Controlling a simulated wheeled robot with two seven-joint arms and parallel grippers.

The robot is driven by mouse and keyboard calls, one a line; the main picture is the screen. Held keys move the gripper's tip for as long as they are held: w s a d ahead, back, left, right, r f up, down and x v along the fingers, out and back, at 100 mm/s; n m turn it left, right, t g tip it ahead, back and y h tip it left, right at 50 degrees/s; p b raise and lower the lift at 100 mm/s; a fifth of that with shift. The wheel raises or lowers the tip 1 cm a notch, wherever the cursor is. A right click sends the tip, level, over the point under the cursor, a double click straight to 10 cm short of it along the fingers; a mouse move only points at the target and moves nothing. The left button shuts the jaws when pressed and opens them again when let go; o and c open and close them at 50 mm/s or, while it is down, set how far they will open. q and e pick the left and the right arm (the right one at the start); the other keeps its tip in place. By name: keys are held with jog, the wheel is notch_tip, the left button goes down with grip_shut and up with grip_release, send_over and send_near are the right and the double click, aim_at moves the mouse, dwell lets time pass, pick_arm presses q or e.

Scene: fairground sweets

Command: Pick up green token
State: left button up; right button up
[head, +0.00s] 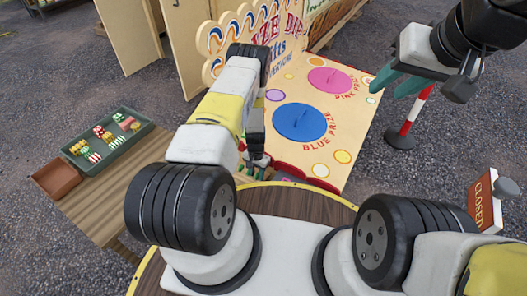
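I cannot pick out a green token for certain. My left gripper (256,172) reaches down past the front of the prize board, mostly hidden behind my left arm. Small greenish parts show around it, too small to tell as fingers or token. Whether it is open or shut is unclear. My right gripper (398,84) is raised at the upper right, its teal fingers apart with nothing visible between them.
The prize board (340,122) has a blue disc (299,121) and a pink disc (330,80). A wooden table (118,190) at left bears a green tray (88,171) of striped sweets and a brown box (58,180). A red-white post (408,122) and a closed sign (482,199) stand at right.

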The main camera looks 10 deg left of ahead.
pick_arm(q)
jog(key=shift+f, duration=0.1)
jog(key=shift+c, duration=0.2)
grip_shut()
